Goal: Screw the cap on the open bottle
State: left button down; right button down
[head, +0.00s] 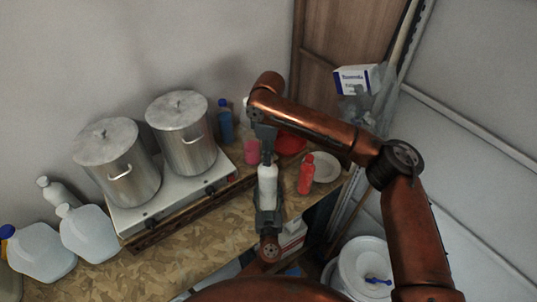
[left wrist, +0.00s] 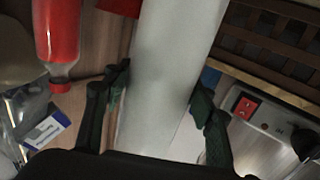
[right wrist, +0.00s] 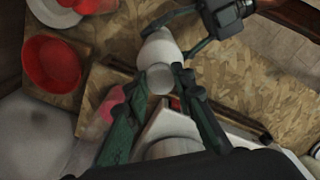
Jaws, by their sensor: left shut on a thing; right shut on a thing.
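The white bottle (head: 267,182) stands upright between my grippers near the front edge of the table. My left gripper (head: 268,212) is shut around its body; the left wrist view shows the white body (left wrist: 172,75) between the fingers. My right gripper (head: 266,148) points down from above and is shut on a small white cap (right wrist: 160,78). In the right wrist view the cap lies in line with the white bottle's shoulder (right wrist: 160,48), over its top. The neck is hidden, so I cannot tell if the cap touches the thread.
A red bottle (head: 305,175) and a white plate (head: 324,167) stand close on the right. A red bowl (head: 291,143), pink cup (head: 252,152) and blue bottle (head: 225,121) stand behind. Two metal pots (head: 182,135) on a stove and white jugs (head: 88,234) fill the left.

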jog(key=m, duration=1.5)
jog(key=c, duration=1.5)
grip_release()
jog(key=shift+c, duration=0.2)
notch_tip(320, 180, up, 12)
